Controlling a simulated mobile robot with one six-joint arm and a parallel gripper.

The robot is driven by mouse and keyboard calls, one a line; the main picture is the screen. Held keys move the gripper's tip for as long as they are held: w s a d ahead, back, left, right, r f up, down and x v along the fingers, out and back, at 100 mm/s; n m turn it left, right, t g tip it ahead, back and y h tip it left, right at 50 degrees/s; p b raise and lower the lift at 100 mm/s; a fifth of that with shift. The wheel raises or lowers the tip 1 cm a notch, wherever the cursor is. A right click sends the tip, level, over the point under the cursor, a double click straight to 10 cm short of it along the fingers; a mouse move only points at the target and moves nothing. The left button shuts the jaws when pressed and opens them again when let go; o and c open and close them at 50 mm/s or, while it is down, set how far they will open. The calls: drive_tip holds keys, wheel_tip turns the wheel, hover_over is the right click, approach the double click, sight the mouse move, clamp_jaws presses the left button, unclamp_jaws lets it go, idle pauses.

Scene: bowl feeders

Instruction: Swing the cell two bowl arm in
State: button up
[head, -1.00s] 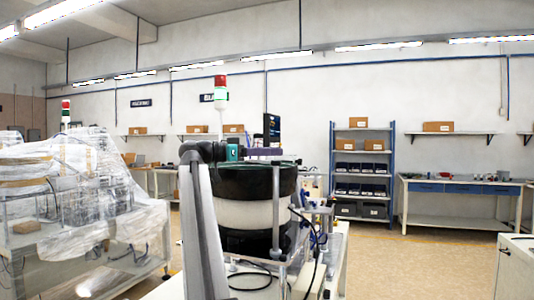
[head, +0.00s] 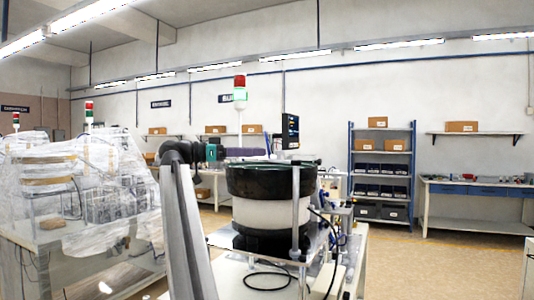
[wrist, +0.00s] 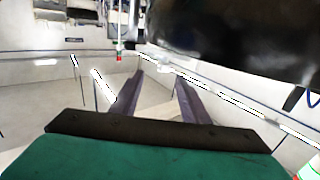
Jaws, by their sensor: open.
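The bowl feeder (head: 270,213) stands upright in the middle of the head view, a white drum with a black rim and black base. A grey vertical post (head: 296,215) stands in front of it, with a thin black bar near its top. I cannot tell whether this is the cell two bowl arm or read a cell number. My gripper (head: 263,153), with purple fingers, is just above and behind the rim's left side in the picture. In the wrist view its fingers (wrist: 160,78) are apart with nothing between them. A large black curved surface (wrist: 240,35) fills the upper right there.
The feeder's bench (head: 235,268) carries cables and small fittings at the right. A dark monitor (head: 290,131) and a red-green signal tower (head: 240,95) rise behind. A plastic-wrapped machine (head: 75,190) stands left. Open floor (head: 400,262) lies to the right.

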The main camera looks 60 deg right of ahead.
drive_tip(key=shift+v, duration=1)
